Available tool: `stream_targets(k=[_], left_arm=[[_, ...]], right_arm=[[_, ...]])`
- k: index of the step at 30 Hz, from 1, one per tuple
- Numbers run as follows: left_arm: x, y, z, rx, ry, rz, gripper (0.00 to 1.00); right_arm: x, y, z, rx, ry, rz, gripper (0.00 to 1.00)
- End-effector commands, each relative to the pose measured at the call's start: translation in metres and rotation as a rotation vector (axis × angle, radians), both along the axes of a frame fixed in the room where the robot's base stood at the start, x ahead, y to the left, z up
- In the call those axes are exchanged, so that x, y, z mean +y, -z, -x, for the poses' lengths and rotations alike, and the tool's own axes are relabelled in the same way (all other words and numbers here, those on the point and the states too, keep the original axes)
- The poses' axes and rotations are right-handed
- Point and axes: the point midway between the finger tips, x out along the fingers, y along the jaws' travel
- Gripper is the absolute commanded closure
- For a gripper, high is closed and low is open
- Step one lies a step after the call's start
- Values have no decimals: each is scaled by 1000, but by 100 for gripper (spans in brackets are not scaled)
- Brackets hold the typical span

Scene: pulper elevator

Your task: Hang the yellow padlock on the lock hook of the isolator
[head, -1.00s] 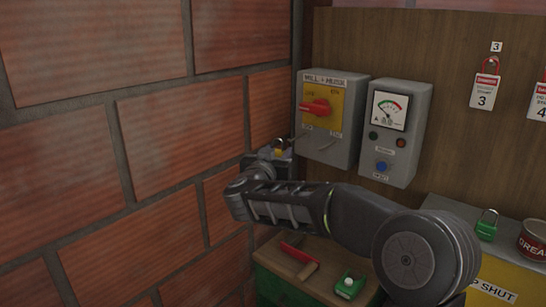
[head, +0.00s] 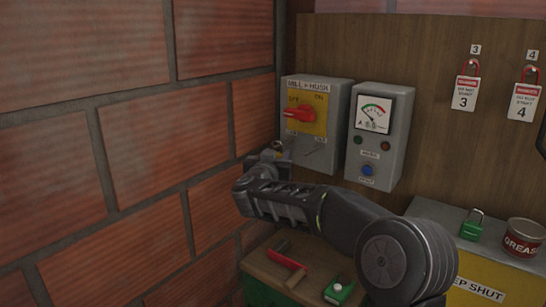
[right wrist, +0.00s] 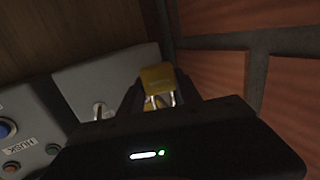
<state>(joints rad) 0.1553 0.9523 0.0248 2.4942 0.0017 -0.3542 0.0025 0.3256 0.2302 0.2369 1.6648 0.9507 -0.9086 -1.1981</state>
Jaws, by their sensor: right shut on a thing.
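The isolator (head: 312,128) is a grey box with a yellow plate and a red rotary handle, labelled MILL + HUSK, on the wooden board in the head view. My right gripper (head: 277,151) is beside its lower left edge. In the right wrist view the gripper is shut on the yellow padlock (right wrist: 156,78), its metal shackle partly showing below the body. A small metal piece (right wrist: 99,109), perhaps the lock hook, shows on the grey box left of the padlock, apart from it. My left gripper is out of view.
A grey meter box (head: 389,148) with a blue button stands right of the isolator. The brick wall (head: 120,130) is close on the left. Below are a red-handled tool (head: 284,259), a green item (head: 338,290), a green padlock (head: 472,226) and a grease tin (head: 523,238).

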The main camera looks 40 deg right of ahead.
Motion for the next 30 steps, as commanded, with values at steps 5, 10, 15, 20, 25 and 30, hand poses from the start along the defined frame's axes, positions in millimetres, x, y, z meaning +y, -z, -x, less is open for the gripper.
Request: stream_targets(k=[5,10,15,20,25,30], left_arm=[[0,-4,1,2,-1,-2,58],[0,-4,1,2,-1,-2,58],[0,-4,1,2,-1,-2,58],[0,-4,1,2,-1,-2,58],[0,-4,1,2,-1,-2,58],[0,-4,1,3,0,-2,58]], right_arm=[[-4,2,-1,0,-1,0,100],[-5,4,-2,-1,0,-1,100],[-5,4,-1,-1,0,0,100],[-5,4,-1,-1,0,0,100],[-5,4,-1,-1,0,0,100],[-5,4,-1,-1,0,1,46]])
